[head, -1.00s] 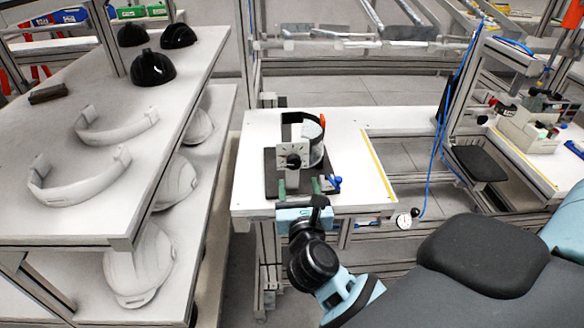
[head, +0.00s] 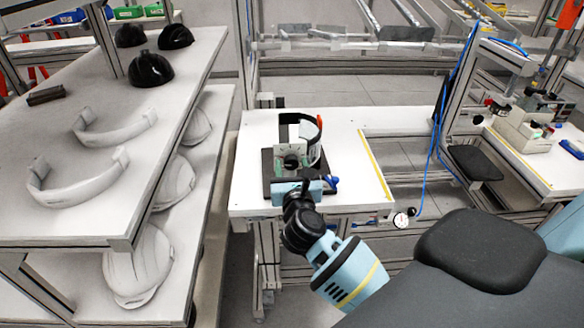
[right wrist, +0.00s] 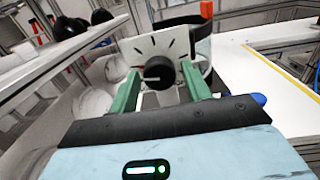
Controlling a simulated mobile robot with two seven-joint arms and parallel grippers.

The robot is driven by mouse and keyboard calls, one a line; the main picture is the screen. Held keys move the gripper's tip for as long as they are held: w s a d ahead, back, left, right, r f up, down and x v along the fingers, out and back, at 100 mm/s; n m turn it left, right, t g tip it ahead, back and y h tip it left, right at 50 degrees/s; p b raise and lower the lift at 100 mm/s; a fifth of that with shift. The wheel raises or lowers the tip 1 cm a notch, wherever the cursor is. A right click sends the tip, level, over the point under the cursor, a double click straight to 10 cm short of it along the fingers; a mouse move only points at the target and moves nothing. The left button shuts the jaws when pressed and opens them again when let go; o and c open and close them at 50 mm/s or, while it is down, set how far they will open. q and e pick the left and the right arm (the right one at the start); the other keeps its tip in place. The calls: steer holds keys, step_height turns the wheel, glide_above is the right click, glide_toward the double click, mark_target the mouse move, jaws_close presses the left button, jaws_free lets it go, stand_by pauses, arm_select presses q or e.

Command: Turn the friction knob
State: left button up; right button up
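The friction knob (right wrist: 159,72) is black and round with a pale pointer line, on a white dial plate (right wrist: 141,48) with dark tick marks. In the head view the dial plate (head: 283,153) stands on the fixture on the white table, and the knob is partly hidden. My right gripper (right wrist: 159,71) has green fingers, open, one on each side of the knob. A narrow gap seems to show beside the knob; contact is not clear. In the head view the gripper's blue body (head: 312,186) is right in front of the fixture. My left gripper is not in view.
A black band with an orange tip (head: 319,121) rises behind the dial. A blue lever (head: 332,182) sits at the fixture's right. A shelf (head: 60,215) with helmet shells and bands stands at left. The white table (head: 350,150) is clear to the right of the fixture.

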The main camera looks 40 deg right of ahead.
steer(key=c, duration=0.8)
steer(key=shift+o, duration=0.2)
steer(key=shift+m, duration=0.3)
steer(key=m, duration=0.3)
steer(key=shift+f+b, duration=0.1)
steer(key=shift+b, duration=0.25)
steer(key=shift+m, duration=2.1)
steer(key=o, duration=1)
